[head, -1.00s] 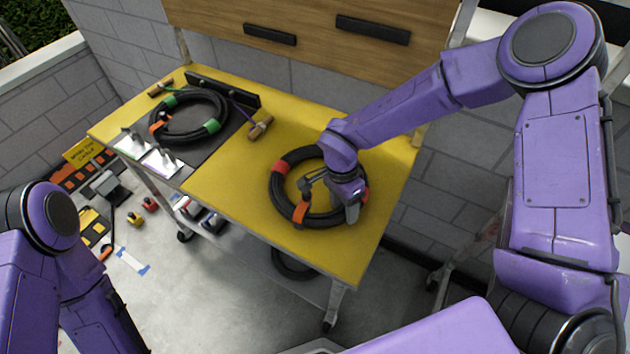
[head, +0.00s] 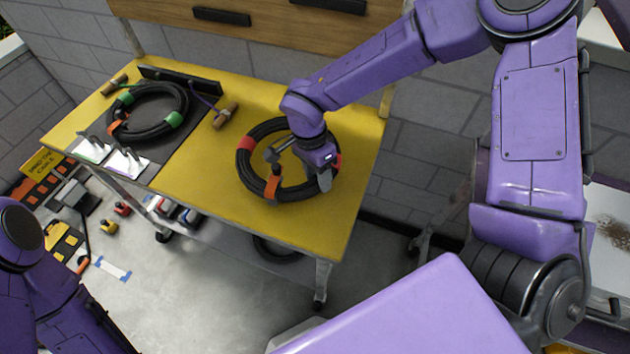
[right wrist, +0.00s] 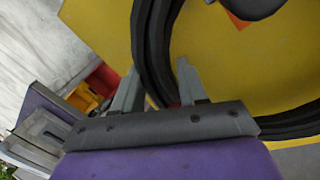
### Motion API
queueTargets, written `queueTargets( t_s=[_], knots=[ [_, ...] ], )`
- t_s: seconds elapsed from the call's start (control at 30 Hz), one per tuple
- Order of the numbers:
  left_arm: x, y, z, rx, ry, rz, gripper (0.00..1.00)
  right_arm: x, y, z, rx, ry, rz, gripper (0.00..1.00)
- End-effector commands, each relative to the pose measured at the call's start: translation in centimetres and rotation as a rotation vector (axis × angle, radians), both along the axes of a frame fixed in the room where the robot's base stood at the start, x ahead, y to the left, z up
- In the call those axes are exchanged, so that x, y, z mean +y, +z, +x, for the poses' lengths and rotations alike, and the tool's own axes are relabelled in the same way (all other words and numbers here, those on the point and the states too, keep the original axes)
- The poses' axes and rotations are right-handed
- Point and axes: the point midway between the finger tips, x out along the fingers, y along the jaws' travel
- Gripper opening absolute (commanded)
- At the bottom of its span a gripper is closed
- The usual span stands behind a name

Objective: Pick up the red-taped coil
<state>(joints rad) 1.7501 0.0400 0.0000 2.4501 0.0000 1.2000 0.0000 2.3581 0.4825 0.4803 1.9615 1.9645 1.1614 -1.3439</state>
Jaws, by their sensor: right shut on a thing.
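The red-taped coil (head: 244,176) is a black cable ring with red tape bands and an orange connector (head: 272,187). It lies on the right part of the yellow tabletop (head: 200,178). My right gripper (head: 318,178) is over the coil's right side, shut on it. In the right wrist view, the black cable (right wrist: 152,45) passes between the two fingers (right wrist: 158,75), and a bit of red shows beside it. The gripper hides part of the coil's right side. My left arm shows at the lower left, but its gripper is out of view.
A green-taped coil (head: 184,97) lies on a dark mat at the table's left, near a black rail (head: 180,80) and a wooden-handled tool (head: 225,115). Another coil (head: 277,252) is on the lower shelf. Clear yellow surface lies between the two upper coils.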

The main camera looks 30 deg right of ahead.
Motion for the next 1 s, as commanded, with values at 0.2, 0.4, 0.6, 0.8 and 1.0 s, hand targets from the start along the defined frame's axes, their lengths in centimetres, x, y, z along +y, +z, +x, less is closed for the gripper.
queueTargets(
  t_s=[0.2,0.4,0.6,0.8,1.0],
  knots=[
    [0.0,-1.3,0.0,0.0,0.0,0.0,0.0,3.3,3.6,-0.1,-0.008,0.007,0.003,0.0],
    [0.0,-2.7,0.0,0.0,0.0,0.0,0.0,7.6,6.4,-0.4,-0.006,0.008,0.003,0.0],
    [0.0,-3.5,0.0,0.0,0.0,0.0,0.0,11.4,8.2,-0.7,-0.006,0.006,0.002,0.0],
    [0.0,-3.8,0.0,0.0,0.0,0.0,0.0,13.2,9.2,-0.8,-0.004,0.005,0.003,0.0],
    [0.0,-3.9,0.0,0.0,0.0,0.0,0.0,13.6,9.5,-0.8,-0.003,0.004,0.004,0.0]
  ],
)
